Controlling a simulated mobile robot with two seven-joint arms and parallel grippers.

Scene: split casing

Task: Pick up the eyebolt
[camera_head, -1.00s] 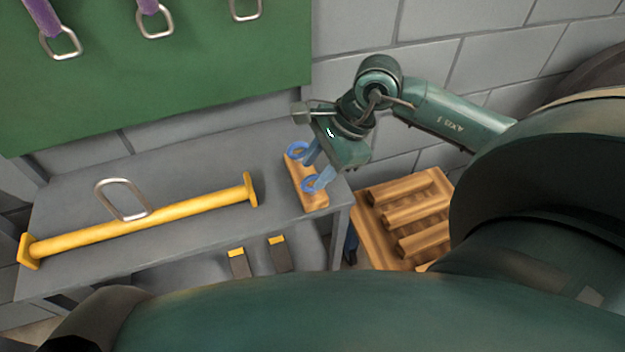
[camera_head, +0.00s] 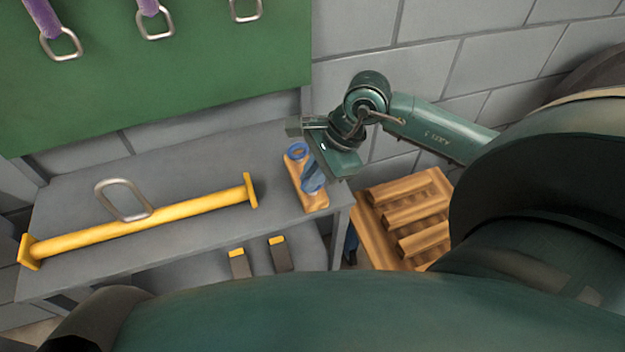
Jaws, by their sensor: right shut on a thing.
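Two blue eyebolts belong to a wooden block at the right end of the grey bench. My left gripper is not in view.
A yellow bar (camera_head: 95,232) with a steel ring (camera_head: 122,198) lies on the grey bench (camera_head: 190,165). Two yellow-topped dark blocks (camera_head: 280,254) sit below the bench's front. A wooden pallet (camera_head: 419,204) is at right. A green board (camera_head: 220,65) with hanging rings stands behind.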

